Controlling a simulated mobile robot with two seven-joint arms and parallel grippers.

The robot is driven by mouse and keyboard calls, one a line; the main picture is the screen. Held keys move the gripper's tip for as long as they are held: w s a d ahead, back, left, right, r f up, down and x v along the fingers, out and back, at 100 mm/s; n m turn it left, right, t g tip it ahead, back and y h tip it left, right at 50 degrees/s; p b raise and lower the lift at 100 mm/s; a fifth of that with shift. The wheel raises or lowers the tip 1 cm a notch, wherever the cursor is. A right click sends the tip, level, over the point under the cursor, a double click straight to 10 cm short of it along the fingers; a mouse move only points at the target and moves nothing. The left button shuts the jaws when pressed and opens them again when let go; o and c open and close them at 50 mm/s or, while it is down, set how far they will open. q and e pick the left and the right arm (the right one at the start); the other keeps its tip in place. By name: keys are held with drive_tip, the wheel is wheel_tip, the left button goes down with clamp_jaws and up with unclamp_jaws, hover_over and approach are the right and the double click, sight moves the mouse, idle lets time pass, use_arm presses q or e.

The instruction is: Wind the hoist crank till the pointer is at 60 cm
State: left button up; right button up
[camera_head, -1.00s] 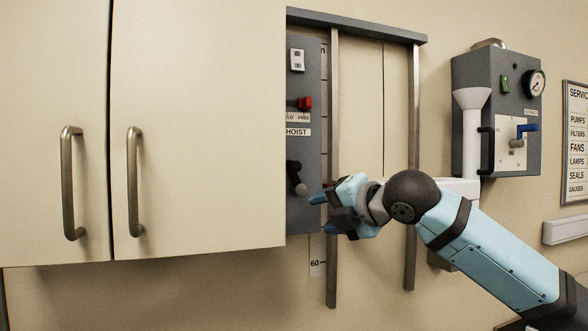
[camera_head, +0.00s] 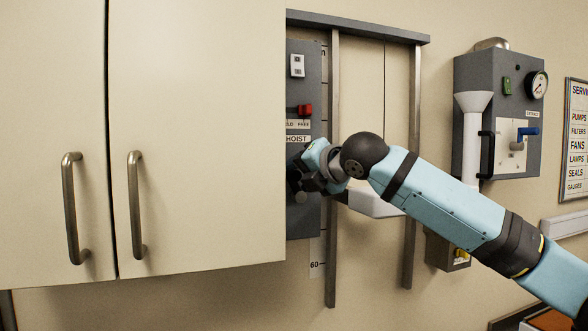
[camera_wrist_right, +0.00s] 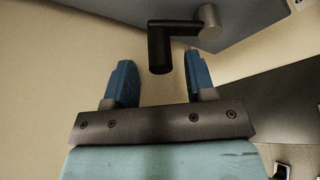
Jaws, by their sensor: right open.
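The grey hoist panel (camera_head: 303,225) is on the wall, partly behind the cabinet at left. Its crank is mostly hidden by my right gripper (camera_head: 299,178) in the head view. In the right wrist view, the crank's black handle (camera_wrist_right: 160,45) extends from a grey hub (camera_wrist_right: 210,27). The open blue fingers of my right gripper (camera_wrist_right: 160,72) stand on either side of the handle's end, with gaps showing on both sides. The height scale (camera_head: 316,266) shows its 60 mark low beside the panel. I cannot make out the pointer. My left gripper is not in view.
A closed cream cabinet (camera_head: 200,120) fills the left and overlaps the panel's edge. A red switch (camera_head: 305,110) is above the crank. Metal rails (camera_head: 332,280) and a white body (camera_head: 378,206) stand to its right. A grey gauge box (camera_head: 498,75) hangs farther right.

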sight(297, 186)
drive_tip(key=shift+x, duration=1.05)
drive_tip(key=shift+w+a+p, duration=0.15)
drive_tip(key=shift+w+p, duration=0.05)
drive_tip(key=shift+p, duration=0.1)
drive_tip(key=shift+f, duration=0.1)
drive_tip(key=shift+c, duration=0.4)
clamp_jaws()
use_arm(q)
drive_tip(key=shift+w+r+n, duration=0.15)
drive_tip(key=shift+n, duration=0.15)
use_arm(e)
drive_tip(key=shift+w, duration=0.1)
